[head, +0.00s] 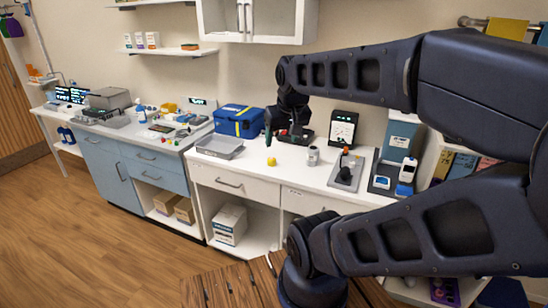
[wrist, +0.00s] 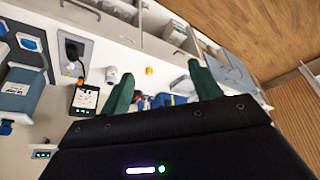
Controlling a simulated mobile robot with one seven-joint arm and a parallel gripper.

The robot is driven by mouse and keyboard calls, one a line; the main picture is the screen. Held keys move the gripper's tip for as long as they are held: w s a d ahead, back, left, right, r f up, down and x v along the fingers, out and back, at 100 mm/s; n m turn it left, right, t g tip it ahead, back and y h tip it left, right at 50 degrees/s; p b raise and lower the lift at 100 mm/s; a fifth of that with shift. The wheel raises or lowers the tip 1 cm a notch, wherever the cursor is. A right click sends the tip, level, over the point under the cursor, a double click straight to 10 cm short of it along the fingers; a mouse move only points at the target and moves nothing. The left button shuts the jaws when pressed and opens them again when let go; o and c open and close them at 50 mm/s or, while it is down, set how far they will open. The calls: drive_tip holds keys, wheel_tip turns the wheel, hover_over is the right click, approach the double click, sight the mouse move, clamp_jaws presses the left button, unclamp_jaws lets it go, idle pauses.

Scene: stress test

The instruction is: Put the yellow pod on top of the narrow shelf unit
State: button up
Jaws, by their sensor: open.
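The small yellow pod (head: 271,161) stands on the white counter (head: 290,176); it also shows in the wrist view (wrist: 149,71), between and beyond the fingertips. My gripper (head: 275,137) is above the counter, behind the pod in the head view and apart from it. Its green fingers (wrist: 160,72) are spread with nothing between them. A white shelf unit holding books (head: 430,160) stands at the right, largely hidden by my arm; I cannot tell whether it is the narrow one. Its top is not clearly visible.
A grey canister (head: 313,156) stands right of the pod, with a joystick plate (head: 347,172) farther right. A dark-framed tablet (head: 343,128) stands behind. A blue case (head: 239,121) and grey tray (head: 220,146) are left. The counter's front strip by the pod is clear.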

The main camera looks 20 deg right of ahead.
drive_tip(key=t, duration=0.6)
hover_over(273, 162)
drive_tip(key=s+a, duration=0.2)
drive_tip(key=s, duration=0.5)
wheel_tip(273, 162, down, 22)
drive_tip(key=f+t, duration=0.1)
drive_tip(key=f, duration=0.2)
drive_tip(key=w+d+f+t, duration=0.1)
drive_tip(key=f, duration=0.2)
drive_tip(key=w+d+f+t, duration=0.1)
drive_tip(key=f, duration=0.2)
drive_tip(key=shift+w+f, duration=0.2)
drive_tip(key=shift+f, duration=0.05)
drive_tip(key=x, duration=0.7)
drive_tip(key=shift+w, duration=0.1)
drive_tip(key=c, duration=1.1)
